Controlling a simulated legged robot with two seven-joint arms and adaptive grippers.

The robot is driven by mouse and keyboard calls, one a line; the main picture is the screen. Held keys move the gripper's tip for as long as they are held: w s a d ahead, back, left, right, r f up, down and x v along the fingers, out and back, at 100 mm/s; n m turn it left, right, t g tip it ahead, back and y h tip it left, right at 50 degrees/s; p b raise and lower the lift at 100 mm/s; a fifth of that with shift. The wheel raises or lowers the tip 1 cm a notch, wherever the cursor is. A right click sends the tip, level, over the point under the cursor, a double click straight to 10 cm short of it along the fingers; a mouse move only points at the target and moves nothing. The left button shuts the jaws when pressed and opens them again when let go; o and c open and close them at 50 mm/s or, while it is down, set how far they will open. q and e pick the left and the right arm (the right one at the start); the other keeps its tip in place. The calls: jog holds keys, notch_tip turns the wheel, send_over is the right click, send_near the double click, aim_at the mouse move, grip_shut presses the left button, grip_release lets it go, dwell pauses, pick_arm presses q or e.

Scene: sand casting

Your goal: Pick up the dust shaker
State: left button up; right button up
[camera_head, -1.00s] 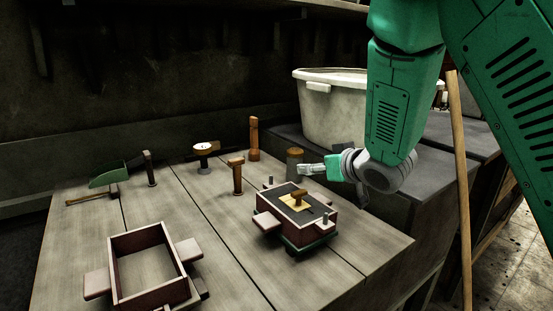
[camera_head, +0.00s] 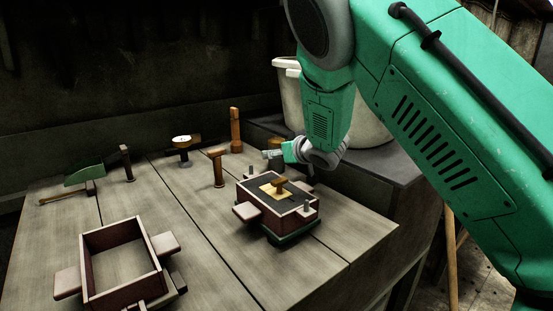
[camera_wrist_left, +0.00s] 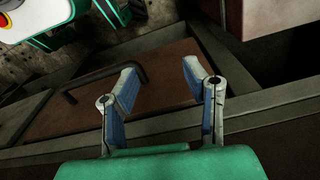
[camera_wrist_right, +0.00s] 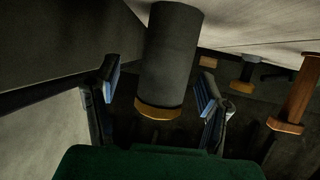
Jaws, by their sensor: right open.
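The dust shaker looks to be the grey cylinder with a wooden end (camera_wrist_right: 172,55), standing upright on the table; no label shows. In the head view its brown top (camera_head: 276,142) shows behind my right gripper (camera_head: 272,155), which hides most of its body. In the right wrist view the cylinder appears upside down between the two fingers of my right gripper (camera_wrist_right: 158,78). That gripper is open, with a gap visible on both sides of the cylinder. My left gripper (camera_wrist_left: 163,75) is open and empty in the left wrist view, and outside the head view.
A moulding box with sand (camera_head: 285,215) stands just in front of the right gripper. An empty frame (camera_head: 165,277) lies front left. Wooden tools (camera_head: 218,170) (camera_head: 235,130) stand nearby, and a trowel (camera_head: 85,178) lies far left. A white tub (camera_head: 290,85) stands behind the arm.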

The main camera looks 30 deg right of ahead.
jog(key=shift+x, duration=0.8)
jog(key=shift+s+a+r, duration=0.1)
jog(key=shift+a, duration=0.1)
jog(key=shift+a+r, duration=0.1)
jog(key=shift+a, duration=0.1)
jog(key=c, duration=0.3)
jog(key=shift+a, duration=0.1)
jog(key=c, duration=1.1)
jog(key=shift+d, duration=0.3)
jog(key=shift+d+r, duration=0.1)
jog(key=shift+r, duration=0.1)
jog(key=r+p, duration=0.1)
jog(key=r, duration=0.3)
jog(key=r+p, duration=0.1)
jog(key=r, duration=0.4)
jog(key=shift+a+p, duration=0.2)
jog(key=shift+p, duration=0.1)
jog(key=shift+r, duration=0.2)
jog(key=shift+d, duration=0.1)
